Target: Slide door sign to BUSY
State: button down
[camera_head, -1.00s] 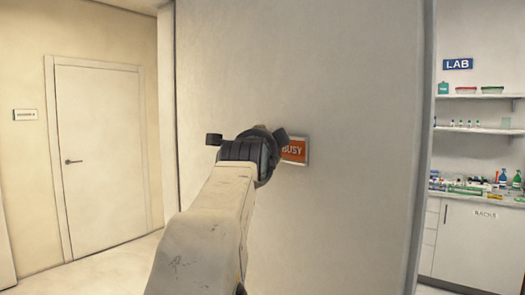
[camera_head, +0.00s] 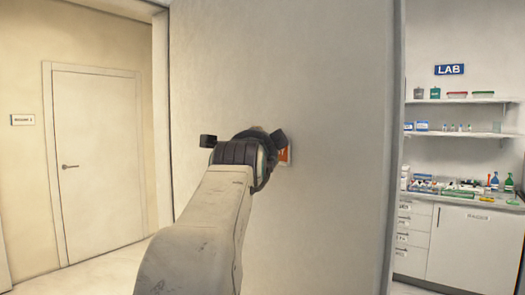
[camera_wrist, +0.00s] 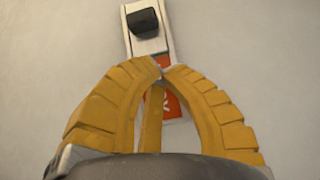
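The door sign (camera_wrist: 148,46) is a pale metal strip on the wall with a black knob (camera_wrist: 146,22) near its upper end in the wrist view. An orange-red panel with part of a white letter shows behind my fingers. My gripper (camera_wrist: 161,69) has yellow ribbed fingers whose tips come together over the sign, below the knob, with nothing seen between them. I cannot tell whether the tips touch the sign. In the head view, only a small orange edge of the sign (camera_head: 285,154) shows to the right of my gripper, which hides the rest.
The sign's pale wall (camera_head: 335,150) is bare around it and ends at a right edge. Beyond are lab shelves (camera_head: 462,101) with bottles and a white cabinet (camera_head: 470,245). A closed white door (camera_head: 100,160) stands at left, with open floor before it.

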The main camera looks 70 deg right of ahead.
jog(key=b+v, duration=0.1)
jog(key=v, duration=0.7)
jog(key=shift+b, duration=0.35)
jog(key=shift+w+f, duration=0.1)
jog(key=shift+w, duration=0.05)
